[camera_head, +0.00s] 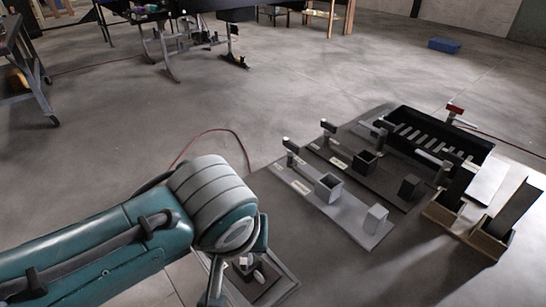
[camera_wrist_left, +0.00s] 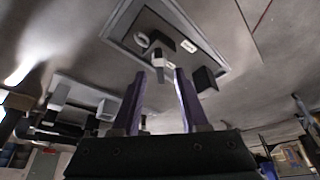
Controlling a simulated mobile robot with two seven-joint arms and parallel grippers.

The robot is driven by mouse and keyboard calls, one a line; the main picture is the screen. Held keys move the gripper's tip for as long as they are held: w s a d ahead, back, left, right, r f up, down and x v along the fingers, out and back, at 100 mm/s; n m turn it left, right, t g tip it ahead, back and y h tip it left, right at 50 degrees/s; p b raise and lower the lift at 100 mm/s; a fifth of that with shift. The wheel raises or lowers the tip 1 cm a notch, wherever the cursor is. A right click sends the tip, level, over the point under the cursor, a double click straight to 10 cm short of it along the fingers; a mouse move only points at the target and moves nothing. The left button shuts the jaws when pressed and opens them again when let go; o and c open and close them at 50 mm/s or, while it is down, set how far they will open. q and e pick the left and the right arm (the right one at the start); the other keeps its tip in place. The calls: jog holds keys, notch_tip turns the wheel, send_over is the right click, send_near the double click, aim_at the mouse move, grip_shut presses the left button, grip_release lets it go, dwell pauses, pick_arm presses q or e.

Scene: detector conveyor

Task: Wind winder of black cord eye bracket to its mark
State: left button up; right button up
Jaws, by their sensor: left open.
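In the left wrist view, a grey-edged board (camera_wrist_left: 122,34) carries a pale ring, a dark curved piece (camera_wrist_left: 161,41), a small pale label (camera_wrist_left: 188,46) and a dark block (camera_wrist_left: 204,79). A pale-tipped dark handle (camera_wrist_left: 157,58) rises from it, in line with the gap between my left fingertips. My left gripper (camera_wrist_left: 167,76) is open, with nothing clearly held; I cannot tell whether it touches the handle. In the head view this board (camera_head: 284,290) lies partly hidden below my left arm. Which part is the cord eye bracket is not clear. My right gripper is not seen.
To the right in the head view stand a light grey board (camera_head: 341,226) and a dark board (camera_head: 388,190), each with a crank-like post, an open box and a block. Behind them is a black slotted tray (camera_head: 480,149). Tall dark bins (camera_head: 517,207) stand at right.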

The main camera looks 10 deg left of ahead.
pick_arm(q)
jog(key=p+v, duration=0.2)
jog(key=v, duration=0.6)
jog(key=shift+r, duration=0.1)
